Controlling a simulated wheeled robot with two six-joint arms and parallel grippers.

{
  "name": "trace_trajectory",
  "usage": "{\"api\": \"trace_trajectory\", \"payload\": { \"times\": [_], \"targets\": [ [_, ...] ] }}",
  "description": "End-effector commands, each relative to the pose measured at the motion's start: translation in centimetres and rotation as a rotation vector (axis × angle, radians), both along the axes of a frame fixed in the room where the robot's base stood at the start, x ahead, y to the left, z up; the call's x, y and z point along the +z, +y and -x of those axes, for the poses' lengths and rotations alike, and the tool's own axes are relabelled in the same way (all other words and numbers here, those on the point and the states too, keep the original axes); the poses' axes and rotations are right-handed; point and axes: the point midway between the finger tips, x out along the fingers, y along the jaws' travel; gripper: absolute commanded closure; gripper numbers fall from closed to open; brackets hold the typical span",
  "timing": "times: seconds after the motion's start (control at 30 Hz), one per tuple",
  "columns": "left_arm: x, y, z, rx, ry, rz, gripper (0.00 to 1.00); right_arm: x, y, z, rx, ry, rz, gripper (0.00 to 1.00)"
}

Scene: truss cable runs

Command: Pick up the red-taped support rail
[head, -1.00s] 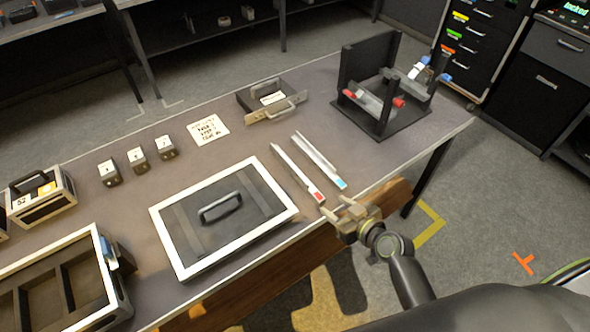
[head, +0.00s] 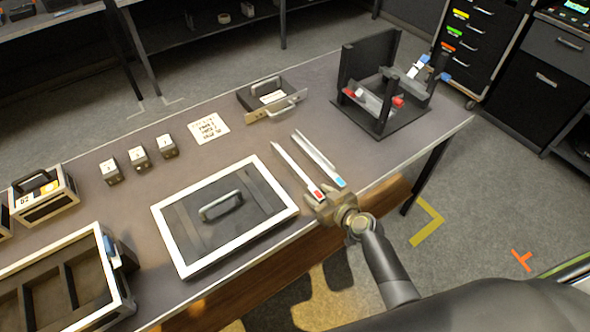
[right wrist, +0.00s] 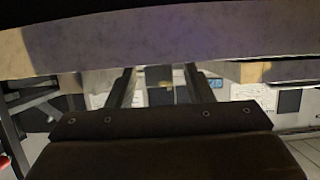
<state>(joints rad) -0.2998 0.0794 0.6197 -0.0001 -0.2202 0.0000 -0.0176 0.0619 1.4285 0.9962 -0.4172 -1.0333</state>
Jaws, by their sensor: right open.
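The red-taped support rail (head: 296,168) is a thin pale channel lying on the table, its red tape at the near end by the front edge. A similar rail with blue tape (head: 319,159) lies beside it on the right. My right gripper (head: 320,199) is open at the table's front edge, close to the red-taped end. I cannot tell whether it touches the rail. In the right wrist view the two fingers (right wrist: 162,88) stand apart, with no rail visible between them. My left gripper is not in view.
A white-framed panel with a dark handle (head: 222,212) lies just left of the rails. A black stand with red and blue parts (head: 382,100) is at the back right. A handled tray (head: 270,100) lies behind the rails. The table (head: 425,140) is clear at its right end.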

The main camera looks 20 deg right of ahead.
Motion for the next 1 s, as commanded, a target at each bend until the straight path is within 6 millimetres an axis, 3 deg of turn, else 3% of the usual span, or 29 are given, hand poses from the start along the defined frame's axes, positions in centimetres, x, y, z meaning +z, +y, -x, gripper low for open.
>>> {"api": "trace_trajectory", "payload": {
  "times": [0.17, 0.53, 0.83, 1.0],
  "targets": [
    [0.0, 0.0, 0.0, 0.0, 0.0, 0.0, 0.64, 0.0, 0.0, 0.0, 0.0, 0.0, 0.0, 0.53],
    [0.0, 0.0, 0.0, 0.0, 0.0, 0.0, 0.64, 0.0, 0.0, 0.0, 0.0, 0.0, 0.0, 1.0],
    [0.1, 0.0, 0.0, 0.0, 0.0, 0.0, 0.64, 0.4, 0.0, 0.0, 0.0, -0.003, 0.0, 1.0],
    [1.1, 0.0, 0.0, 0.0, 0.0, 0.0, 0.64, 2.6, 0.0, -0.1, 0.001, -0.006, 0.001, 1.0]
  ]
}}
